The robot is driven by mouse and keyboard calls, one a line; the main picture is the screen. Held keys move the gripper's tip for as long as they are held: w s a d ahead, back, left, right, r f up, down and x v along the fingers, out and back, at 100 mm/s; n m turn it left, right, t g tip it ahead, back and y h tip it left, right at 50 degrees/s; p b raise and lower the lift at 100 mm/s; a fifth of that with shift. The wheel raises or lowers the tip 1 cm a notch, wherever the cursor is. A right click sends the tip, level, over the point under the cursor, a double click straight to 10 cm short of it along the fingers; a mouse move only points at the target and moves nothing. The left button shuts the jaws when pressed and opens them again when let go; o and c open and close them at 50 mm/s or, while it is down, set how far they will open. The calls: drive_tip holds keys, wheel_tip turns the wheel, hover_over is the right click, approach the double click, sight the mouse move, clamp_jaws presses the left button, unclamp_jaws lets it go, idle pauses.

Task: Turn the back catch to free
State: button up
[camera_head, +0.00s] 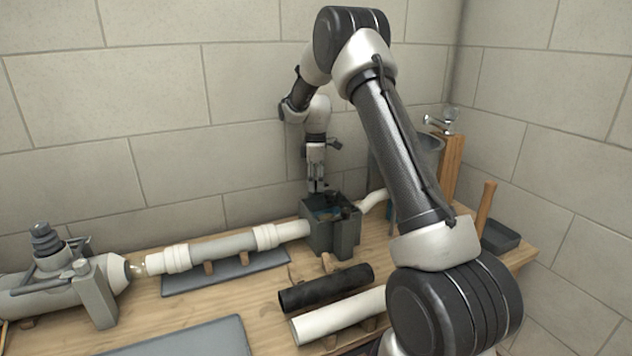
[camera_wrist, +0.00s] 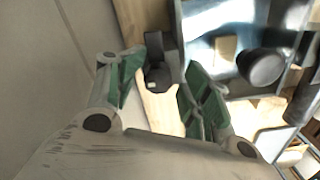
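A dark grey open box (camera_head: 345,238) stands on the bench near the wall, with pipes running to it from both sides. My gripper (camera_head: 317,188) points down at the back of this box. In the wrist view the gripper (camera_wrist: 160,76) is open, with a green-padded finger on either side of a small dark catch (camera_wrist: 156,78). The catch sticks out from the box's wall (camera_wrist: 185,48). I cannot tell whether either finger touches the catch. In the head view the catch is not clearly visible.
A white pipe (camera_head: 240,243) runs left from the box over a grey tray (camera_head: 222,276). A black pipe (camera_head: 325,288) and a white pipe (camera_head: 340,313) lie in front. A grey machine (camera_head: 70,290) stands at the left. The wall is close behind my gripper.

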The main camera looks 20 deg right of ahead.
sight(316, 180)
drive_tip(key=shift+r, duration=0.1)
wheel_tip(316, 180, up, 12)
idle(0.4)
idle(0.4)
